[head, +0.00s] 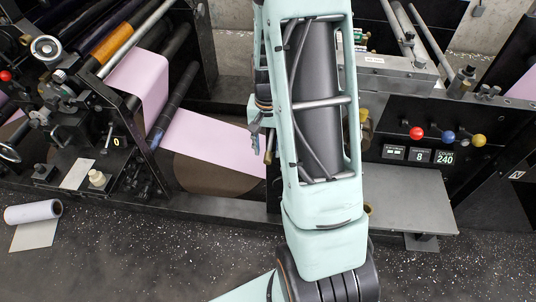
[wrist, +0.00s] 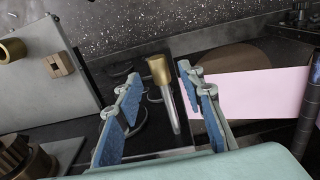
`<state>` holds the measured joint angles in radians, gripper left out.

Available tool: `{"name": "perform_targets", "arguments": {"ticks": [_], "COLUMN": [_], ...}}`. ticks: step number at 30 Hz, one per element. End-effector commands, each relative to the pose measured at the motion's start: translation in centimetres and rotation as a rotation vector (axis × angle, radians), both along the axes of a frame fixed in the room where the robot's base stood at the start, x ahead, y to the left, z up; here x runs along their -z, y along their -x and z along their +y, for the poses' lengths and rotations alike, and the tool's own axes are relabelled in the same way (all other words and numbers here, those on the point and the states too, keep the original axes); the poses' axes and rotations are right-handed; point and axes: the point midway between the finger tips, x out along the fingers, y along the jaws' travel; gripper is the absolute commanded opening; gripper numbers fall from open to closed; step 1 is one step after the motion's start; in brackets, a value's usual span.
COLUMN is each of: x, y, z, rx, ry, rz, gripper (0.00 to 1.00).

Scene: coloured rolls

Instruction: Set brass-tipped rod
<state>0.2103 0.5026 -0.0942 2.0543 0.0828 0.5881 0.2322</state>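The brass-tipped rod (wrist: 173,108) shows in the wrist view as a steel shaft with a brass cap at its upper end. It stands tilted between the two blue-padded fingers of my gripper (wrist: 159,78). The fingers are spread, with a visible gap on each side of the rod, so my gripper is open. In the head view a small brass piece (head: 269,148) shows beside my gripper (head: 259,138), at the left edge of my arm. My arm hides most of that area, and the rod's lower end is hard to make out.
A pink web (head: 215,142) runs through the rollers left of my arm. A control panel (head: 425,150) with red, blue and yellow knobs stands right, above a grey shelf (head: 415,200). A grey block with a brass cylinder (wrist: 12,50) is left in the wrist view. A white roll (head: 33,211) lies on the floor.

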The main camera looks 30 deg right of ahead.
Motion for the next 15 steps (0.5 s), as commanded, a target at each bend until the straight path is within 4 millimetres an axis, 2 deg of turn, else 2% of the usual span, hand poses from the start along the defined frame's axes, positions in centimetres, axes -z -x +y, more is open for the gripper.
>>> {"name": "perform_targets", "arguments": {"ticks": [3,6,15], "x": [1.9,2.8,3.3], "y": [0.1,0.1,0.0], "z": [0.0,0.0,0.0], "rx": [0.001,0.001,0.0], "ry": [-0.001,0.0,0.0], "rz": [0.003,0.001,0.0], "gripper": [0.36,0.36,0.36]}}
